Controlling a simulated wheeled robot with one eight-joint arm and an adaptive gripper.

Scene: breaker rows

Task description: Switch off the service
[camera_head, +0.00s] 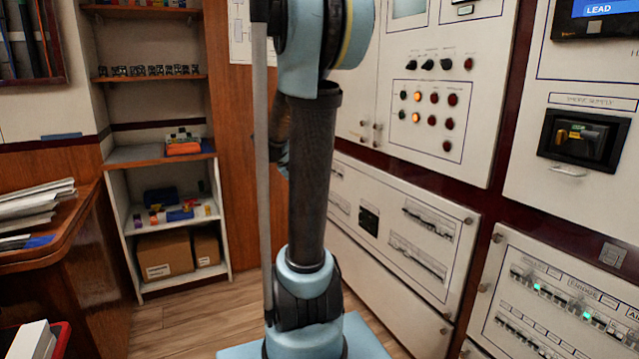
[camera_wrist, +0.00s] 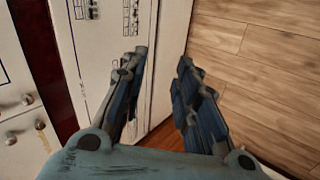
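My gripper (camera_wrist: 161,60) is open and empty in the wrist view, its two dark fingers apart. A pale panel edge and the wood floor lie beyond it. In the head view, the lower right white panel (camera_head: 483,322) carries an upper row of breakers (camera_head: 560,300) with green lights and a lower row (camera_head: 520,335). The panel is cut off at the frame's right edge. Small dark switches (camera_wrist: 130,15) show at the top of the wrist view. The labels are too small to read, so I cannot tell which breaker is the service one. My gripper is out of the head view.
Above the breaker panel is a black recessed switch (camera_head: 585,138) with a yellow part. Another panel holds knobs and lamps (camera_head: 433,98). A shelf unit (camera_head: 125,220) stands at the back left, and a wooden desk (camera_head: 80,225) at the left. The floor (camera_head: 185,325) between is clear.

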